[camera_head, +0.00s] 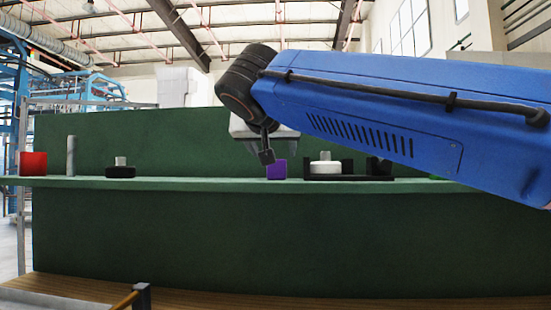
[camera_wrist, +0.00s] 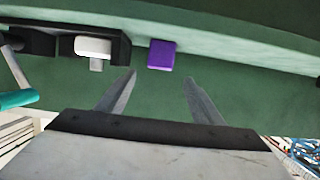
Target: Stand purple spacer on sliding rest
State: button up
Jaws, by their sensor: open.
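The purple spacer (camera_head: 276,169) is a small block on the green shelf, just left of a low black fixture (camera_head: 348,178). In the wrist view the spacer (camera_wrist: 161,54) lies ahead of the fingertips, between their lines. My gripper (camera_head: 266,157) is above and slightly left of the spacer in the head view. In the wrist view my gripper (camera_wrist: 160,88) is open and empty, fingers apart. The black fixture has raised black blocks and a white round piece (camera_head: 325,167) on it. It may be the sliding rest; I cannot tell for sure.
On the shelf (camera_head: 200,184) to the left stand a red block (camera_head: 33,164), a grey cylinder (camera_head: 71,156) and a black disc with a grey knob (camera_head: 120,171). A green wall (camera_head: 150,140) rises behind. My blue arm hides the right side.

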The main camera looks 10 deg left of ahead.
aim_at(277, 167)
jog(key=s, duration=0.8)
jog(key=x, duration=1.7)
jog(key=shift+w+d+r, duration=0.1)
jog(key=shift+w+d, duration=0.15)
jog(key=c, duration=1.3)
jog(key=shift+r, duration=0.1)
notch_tip(277, 167, up, 10)
jog(key=shift+f, duration=0.1)
